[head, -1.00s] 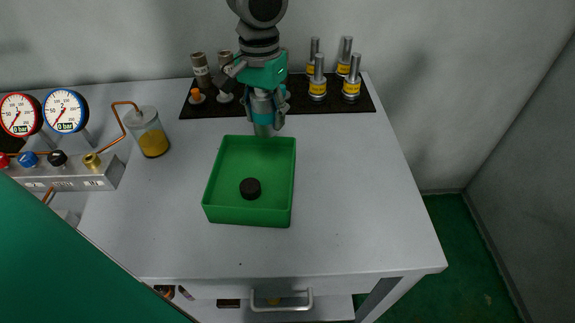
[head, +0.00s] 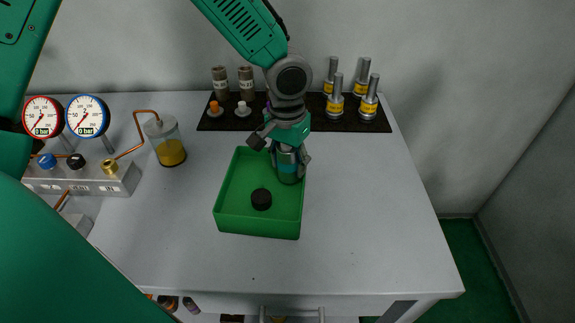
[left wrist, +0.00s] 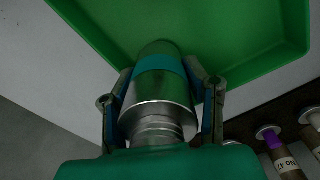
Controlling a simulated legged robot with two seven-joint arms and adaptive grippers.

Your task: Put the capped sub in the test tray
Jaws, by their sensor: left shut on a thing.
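The capped sub is a silver metal cylinder with a teal band (left wrist: 158,88), seen upright in the left wrist view. My left gripper (left wrist: 162,95) is shut on it, one finger on each side. In the head view the sub (head: 288,168) hangs below the left gripper (head: 286,155), over the back right part of the green test tray (head: 256,222). Whether its lower end touches the tray floor cannot be told. A black round cap (head: 261,199) lies in the tray. My right gripper is not in view.
A black mat (head: 310,122) at the back holds brown bottles (head: 220,82) and several silver cylinders with yellow labels (head: 335,105). A gauge manifold (head: 85,178) and a jar of yellow liquid (head: 170,152) stand left. The table right of the tray is clear.

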